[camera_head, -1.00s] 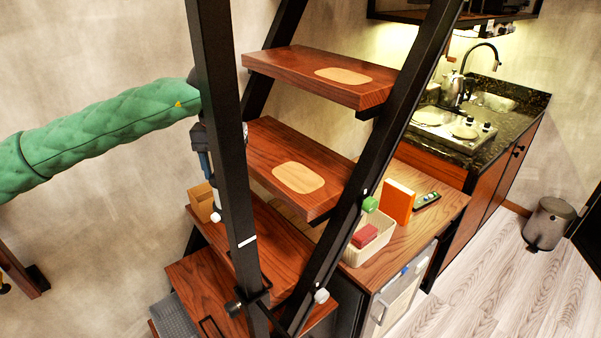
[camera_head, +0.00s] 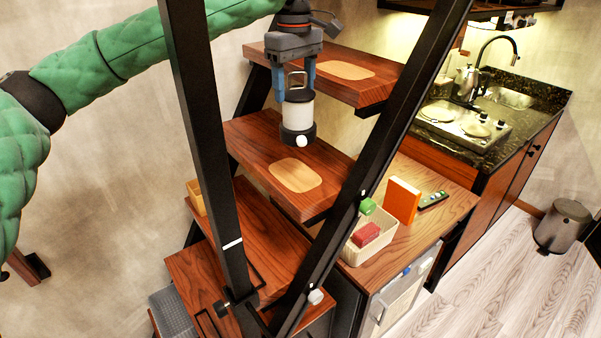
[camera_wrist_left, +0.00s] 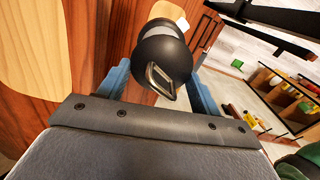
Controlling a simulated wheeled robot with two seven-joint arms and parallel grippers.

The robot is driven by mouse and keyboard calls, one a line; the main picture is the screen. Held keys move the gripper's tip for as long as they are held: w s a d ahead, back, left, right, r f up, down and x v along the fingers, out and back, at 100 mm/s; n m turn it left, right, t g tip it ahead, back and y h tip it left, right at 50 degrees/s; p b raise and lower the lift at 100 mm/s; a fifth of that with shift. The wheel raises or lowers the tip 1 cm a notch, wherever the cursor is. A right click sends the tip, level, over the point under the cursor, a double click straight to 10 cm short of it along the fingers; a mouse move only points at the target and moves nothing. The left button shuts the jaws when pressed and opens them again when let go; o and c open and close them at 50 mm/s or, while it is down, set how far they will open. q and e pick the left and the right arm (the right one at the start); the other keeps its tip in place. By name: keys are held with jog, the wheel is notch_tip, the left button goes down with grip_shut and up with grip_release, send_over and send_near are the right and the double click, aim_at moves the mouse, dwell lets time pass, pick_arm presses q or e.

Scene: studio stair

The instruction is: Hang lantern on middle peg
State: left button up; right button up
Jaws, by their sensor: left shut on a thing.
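The lantern (camera_head: 298,112) has a white body, a dark cap and base, a wire handle and a small white knob low on its front. My left gripper (camera_head: 294,82) is shut on it near the handle, with blue fingers either side. It hangs upright in front of the upper treads, apparently clear of them. In the left wrist view the lantern's dark round top and handle (camera_wrist_left: 160,78) show between the blue fingers (camera_wrist_left: 160,92). White-tipped fittings, possibly pegs, show low on the right rail (camera_head: 315,297) and left post (camera_head: 226,303); which is the middle peg I cannot tell. My right gripper is out of view.
The black left post (camera_head: 205,130) and slanted right rail (camera_head: 400,130) frame the wooden treads (camera_head: 255,145). A cream basket (camera_head: 382,243) with a red block, an orange book (camera_head: 402,200) and a remote (camera_head: 433,201) are on the cabinet. A kitchen counter stands behind right.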

pick_arm(q)
jog(key=n, duration=0.2)
jog(key=shift+s+n, duration=0.1)
jog(key=shift+n, duration=0.2)
jog(key=shift+a+n, duration=0.15)
jog(key=shift+n, duration=0.35)
jog(key=shift+s+a+n, duration=0.1)
jog(key=shift+a+n, duration=0.1)
jog(key=shift+n, duration=0.5)
jog(key=shift+d, duration=0.1)
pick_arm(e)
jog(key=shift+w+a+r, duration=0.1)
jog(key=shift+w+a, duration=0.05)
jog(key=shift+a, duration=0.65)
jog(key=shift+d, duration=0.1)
